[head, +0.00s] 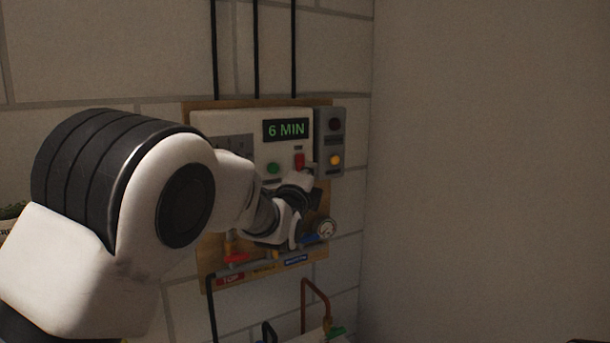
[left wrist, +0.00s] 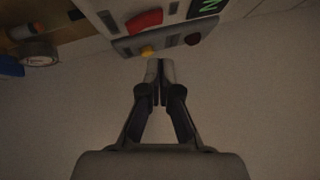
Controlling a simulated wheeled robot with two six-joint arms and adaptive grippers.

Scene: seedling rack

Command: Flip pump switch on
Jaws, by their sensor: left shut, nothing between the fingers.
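A red switch (head: 299,160) sits on the pale control panel (head: 215,122), below the green "6 MIN" display (head: 286,130). In the left wrist view the red switch (left wrist: 145,20) is at the top, beyond the fingertips. My left gripper (head: 311,171) is in front of the panel, just below and right of the switch. The left wrist view shows the gripper (left wrist: 160,66) with its fingers together and empty, near the lamp box. I cannot tell whether the fingertips touch anything. My right gripper is not in view.
A grey lamp box (head: 323,146) right of the panel has a lit amber lamp (head: 335,160) and a dark lamp (head: 334,125). A green button (head: 273,168) is left of the switch. The right side is bare wall.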

